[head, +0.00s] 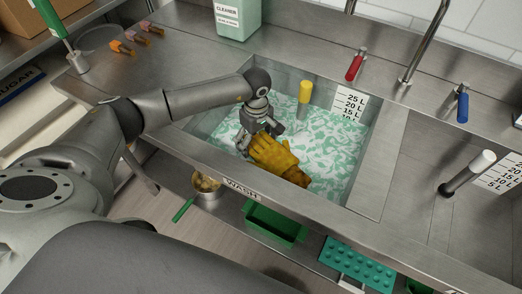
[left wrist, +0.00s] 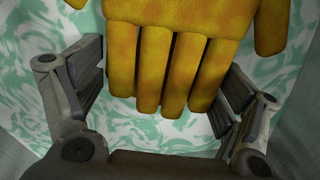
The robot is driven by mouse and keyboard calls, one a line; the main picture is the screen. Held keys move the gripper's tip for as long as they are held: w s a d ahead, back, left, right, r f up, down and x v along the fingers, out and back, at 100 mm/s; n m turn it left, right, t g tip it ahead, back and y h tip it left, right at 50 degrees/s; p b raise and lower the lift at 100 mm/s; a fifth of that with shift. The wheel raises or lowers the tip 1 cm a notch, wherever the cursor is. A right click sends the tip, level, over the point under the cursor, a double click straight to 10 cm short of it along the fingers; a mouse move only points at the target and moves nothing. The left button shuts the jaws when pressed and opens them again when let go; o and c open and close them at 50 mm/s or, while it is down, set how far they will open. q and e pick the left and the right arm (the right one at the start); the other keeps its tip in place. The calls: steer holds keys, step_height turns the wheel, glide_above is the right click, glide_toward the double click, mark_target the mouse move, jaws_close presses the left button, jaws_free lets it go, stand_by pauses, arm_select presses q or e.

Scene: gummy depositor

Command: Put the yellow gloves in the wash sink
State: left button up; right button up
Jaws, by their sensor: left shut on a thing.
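The yellow gloves (head: 277,155) are in my left gripper (head: 258,132), inside the wash sink's opening and close to its front wall. Whether they touch the water is hard to tell. The wash sink (head: 241,183), labelled WASH on its front, holds green and white foamy liquid. In the left wrist view the gloves (left wrist: 180,50) fill the upper middle, their fingers pointing toward my palm. My left gripper's two fingers (left wrist: 165,85) stand on either side of them, with the foamy liquid behind. The exact grip contact is hidden. My right gripper is not in view.
A yellow-topped post (head: 305,93) stands in the wash sink. A red-handled tap (head: 356,64) and a level scale are at its back. A second sink with a white-topped post (head: 480,162) lies to the right. A cleaner jug (head: 238,18) stands behind. Green trays (head: 272,226) sit on the shelf below.

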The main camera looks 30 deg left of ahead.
arm_select(q)
step_height(320, 180, down, 4)
steer(key=shift+f, duration=0.45)
steer(key=o, duration=1.2)
steer(key=shift+r, duration=0.1)
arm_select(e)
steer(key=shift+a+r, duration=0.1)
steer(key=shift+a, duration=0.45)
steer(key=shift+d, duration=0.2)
